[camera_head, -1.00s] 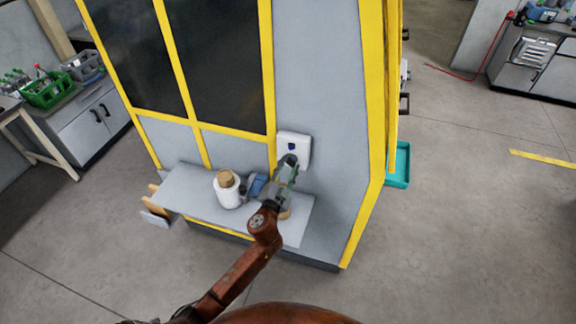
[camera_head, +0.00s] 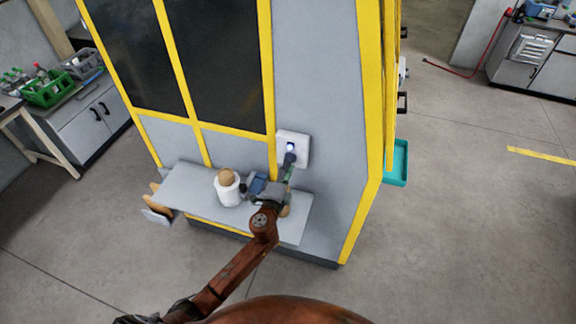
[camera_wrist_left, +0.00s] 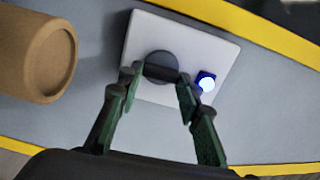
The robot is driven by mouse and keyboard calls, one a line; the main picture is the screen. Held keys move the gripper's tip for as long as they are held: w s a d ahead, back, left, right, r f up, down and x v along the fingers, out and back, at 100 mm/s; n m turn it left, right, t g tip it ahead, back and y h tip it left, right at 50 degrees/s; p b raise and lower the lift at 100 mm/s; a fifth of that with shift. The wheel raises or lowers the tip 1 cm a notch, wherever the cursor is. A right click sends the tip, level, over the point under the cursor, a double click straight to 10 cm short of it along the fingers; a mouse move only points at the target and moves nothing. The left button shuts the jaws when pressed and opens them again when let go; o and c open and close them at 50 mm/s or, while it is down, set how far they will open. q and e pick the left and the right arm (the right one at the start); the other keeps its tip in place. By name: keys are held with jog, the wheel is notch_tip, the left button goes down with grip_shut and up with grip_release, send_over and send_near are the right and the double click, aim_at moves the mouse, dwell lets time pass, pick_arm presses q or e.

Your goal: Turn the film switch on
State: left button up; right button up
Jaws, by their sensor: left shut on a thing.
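The film switch is a dark round knob (camera_wrist_left: 160,68) on a white plate (camera_head: 302,148), mounted on the grey machine panel. The plate also shows in the left wrist view (camera_wrist_left: 143,31). Beside the knob a small blue lamp (camera_wrist_left: 207,83) glows bright white-blue; it shows lit in the head view too (camera_head: 290,146). My left gripper (camera_wrist_left: 160,76) has its two green fingers on either side of the knob's bar and is shut on it. My right gripper is out of view.
A brown cylinder (camera_wrist_left: 45,55) is close to my left gripper. Yellow frame posts (camera_head: 366,130) edge the panel. Open floor lies right.

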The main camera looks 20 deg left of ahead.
pick_arm(q)
jog(key=shift+m, duration=0.3)
jog(key=shift+f, duration=0.1)
jog(key=o, duration=1.2)
jog(key=shift+c, duration=0.2)
jog(key=s, duration=1.2)
jog(key=shift+a, duration=0.15)
